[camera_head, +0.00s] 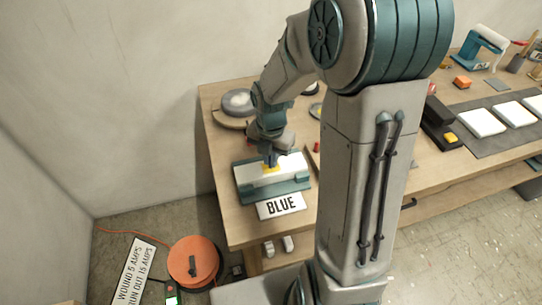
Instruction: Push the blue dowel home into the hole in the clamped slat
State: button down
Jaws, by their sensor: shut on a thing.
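The pale slat (254,173) lies in a teal clamp (248,194) near the left front of the bench. My gripper (271,163) points down over the middle of the slat, at a small yellow patch, and is shut. The thing between its fingers is mostly hidden by them and too small to make out clearly; I take it for the blue dowel. The hole is hidden under my gripper. I cannot tell how deep the dowel sits. A white card reading BLUE (281,205) lies in front of the clamp.
A round grey object (238,102) sits behind the clamp on the wooden bench (222,150). My arm covers the bench's middle. White plates (482,122) lie on a dark mat at right. An orange cable reel (195,262) and a lettered sign (134,275) are on the floor.

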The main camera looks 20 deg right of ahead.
jog(key=shift+f+b, duration=0.35)
jog(key=shift+f, duration=0.25)
jog(key=c, duration=1.5)
grip_release()
jog(key=shift+o, duration=0.2)
jog(key=shift+w+r, duration=0.1)
jog(key=shift+r, duration=0.4)
notch_tip(320, 180, up, 13)
jog(key=s+m+t, duration=0.1)
jog(key=s+m, duration=0.6)
jog(key=m, duration=0.6)
jog(key=s+m+t, duration=0.2)
jog(key=s+m, duration=0.5)
jog(key=m, duration=0.7)
jog(key=shift+s+r+m, duration=0.2)
jog(key=shift+s+m, duration=0.1)
